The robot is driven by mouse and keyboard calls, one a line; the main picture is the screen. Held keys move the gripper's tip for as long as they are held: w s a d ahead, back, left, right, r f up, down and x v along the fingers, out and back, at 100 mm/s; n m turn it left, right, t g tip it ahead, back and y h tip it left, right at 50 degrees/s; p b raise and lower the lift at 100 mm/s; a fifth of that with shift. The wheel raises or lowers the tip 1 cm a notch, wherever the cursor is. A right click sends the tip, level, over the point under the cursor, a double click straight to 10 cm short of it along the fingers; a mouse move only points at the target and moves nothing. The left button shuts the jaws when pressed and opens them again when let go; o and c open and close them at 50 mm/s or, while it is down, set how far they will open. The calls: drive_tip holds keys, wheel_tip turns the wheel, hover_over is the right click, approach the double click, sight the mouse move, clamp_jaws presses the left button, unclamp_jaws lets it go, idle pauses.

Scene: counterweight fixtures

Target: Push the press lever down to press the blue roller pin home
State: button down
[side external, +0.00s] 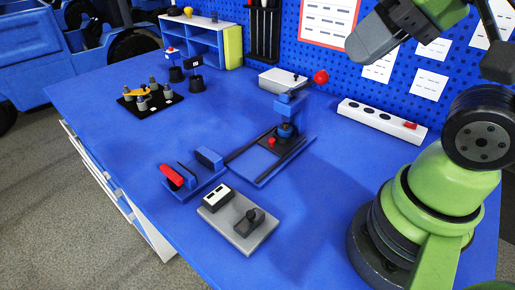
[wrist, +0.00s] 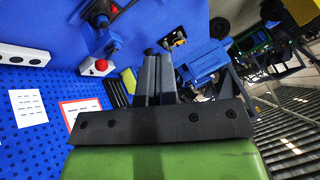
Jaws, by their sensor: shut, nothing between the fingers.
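The press (side external: 290,107) stands on the blue table, with a blue column over a dark base. Its lever reaches up to the right and ends in a red ball knob (side external: 321,77). The lever looks raised. The knob also shows in the wrist view (wrist: 101,65), left of my fingers. A blue round part (side external: 285,130) sits low at the press; I cannot tell if it is the roller pin. My gripper (side external: 356,47) is shut and empty, above and to the right of the knob, apart from it. Its fingers show in the wrist view (wrist: 157,55).
A grey box (side external: 283,80) lies behind the press. A white power strip (side external: 381,120) is to the right. A grey fixture (side external: 240,222) and a blue holder with a red part (side external: 180,178) stand in front. A blue pegboard (side external: 390,75) rises behind.

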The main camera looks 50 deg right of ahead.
idle(0.3)
wheel_tip(320, 180, up, 4)
drive_tip(key=r+n+g+h, duration=0.1)
drive_tip(key=n+g+h, duration=0.4)
drive_tip(key=n+g, duration=1.1)
hover_over(317, 73)
drive_tip(key=w+a, duration=0.3)
drive_tip(key=n+t, duration=0.5)
drive_tip(key=shift+w+a+f+n, duration=0.1)
drive_tip(key=shift+w+f+n, duration=0.55)
drive_tip(key=shift+w+n, duration=0.05)
drive_tip(key=x, duration=1.4)
drive_tip(key=shift+w+a+f, duration=0.1)
drive_tip(key=shift+a, duration=0.1)
